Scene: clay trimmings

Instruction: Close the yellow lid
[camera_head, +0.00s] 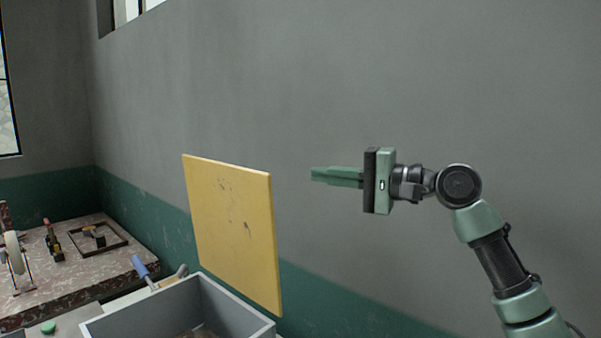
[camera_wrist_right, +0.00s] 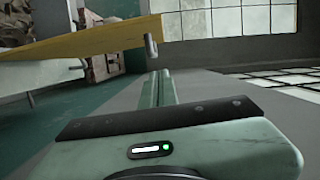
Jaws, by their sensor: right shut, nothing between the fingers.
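The yellow lid (camera_head: 232,225) stands open, nearly upright, at the back of a grey bin (camera_head: 205,300) in the head view. In the right wrist view the yellow lid (camera_wrist_right: 90,42) shows edge-on as a slanting yellow strip, with a small grey cylindrical piece at its end. My right gripper (camera_head: 315,174) is shut and empty, to the right of the lid and apart from it, with its fingers pointing left. The shut fingers also show in the right wrist view (camera_wrist_right: 158,85). My left gripper is not in view.
A speckled worktop (camera_head: 70,265) at the left holds several tools and a dark frame (camera_head: 97,238). A blue-handled tool (camera_head: 143,272) lies beside the bin. A grey wall (camera_head: 450,90) with a green lower band stands behind. Clear air lies between gripper and lid.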

